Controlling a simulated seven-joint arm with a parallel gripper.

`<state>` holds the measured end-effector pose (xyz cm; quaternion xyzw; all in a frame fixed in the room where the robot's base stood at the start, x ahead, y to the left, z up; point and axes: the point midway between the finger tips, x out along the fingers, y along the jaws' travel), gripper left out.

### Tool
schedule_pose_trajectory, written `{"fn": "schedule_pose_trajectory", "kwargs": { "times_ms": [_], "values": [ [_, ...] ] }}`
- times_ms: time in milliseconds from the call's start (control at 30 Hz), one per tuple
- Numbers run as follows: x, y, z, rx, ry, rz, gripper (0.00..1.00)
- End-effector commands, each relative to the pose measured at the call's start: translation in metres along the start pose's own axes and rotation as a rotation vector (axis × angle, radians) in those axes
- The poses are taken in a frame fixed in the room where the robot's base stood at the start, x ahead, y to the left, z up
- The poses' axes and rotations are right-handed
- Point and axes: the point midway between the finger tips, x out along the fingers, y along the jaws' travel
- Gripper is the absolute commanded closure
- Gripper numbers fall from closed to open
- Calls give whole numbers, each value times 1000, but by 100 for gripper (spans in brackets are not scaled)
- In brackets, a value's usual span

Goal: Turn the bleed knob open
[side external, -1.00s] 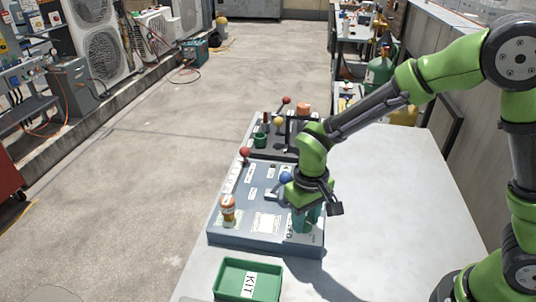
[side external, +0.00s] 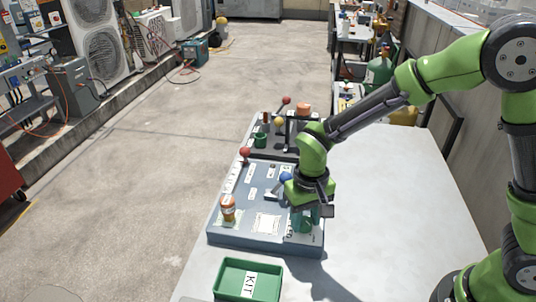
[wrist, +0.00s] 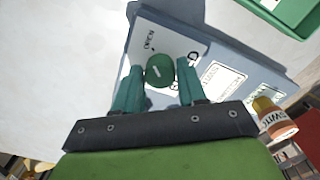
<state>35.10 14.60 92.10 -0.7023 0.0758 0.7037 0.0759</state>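The bleed knob is a round green knob (wrist: 159,70) with a short white mark on top, on the grey-blue panel (side external: 262,205). The printed word OPEN (wrist: 149,42) is just beyond it, up and to the left in the wrist view. My gripper (wrist: 159,76) points down at the panel's near right part, with one teal finger on each side of the knob. A narrow gap shows between each finger and the knob, so the gripper looks open around it. In the side view my gripper (side external: 306,220) hides the knob.
An orange-capped knob (side external: 228,208) stands at the panel's left. A red ball lever (side external: 245,153) and a blue knob (side external: 285,177) are farther back. A green KIT tray (side external: 247,280) lies in front. The table (side external: 400,200) is clear to the right.

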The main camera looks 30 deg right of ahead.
Motion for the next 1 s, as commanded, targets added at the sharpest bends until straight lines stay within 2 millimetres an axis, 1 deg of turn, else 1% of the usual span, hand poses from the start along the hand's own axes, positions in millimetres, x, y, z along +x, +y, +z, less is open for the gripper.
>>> {"fn": "schedule_pose_trajectory", "kwargs": {
  "times_ms": [33,100,133,400,467,533,667,1000],
  "values": [
    [0,0,0,0,1,0,51],
    [0,0,0,-1,1,0,40],
    [0,0,0,-1,1,0,39],
    [-1,0,0,-4,2,0,39],
    [-4,0,-1,-4,3,-1,39],
    [-11,-1,-1,-4,5,-2,39],
    [-35,-1,-1,-4,8,-4,39],
    [-118,0,-1,-3,7,-3,39]
  ]
}}
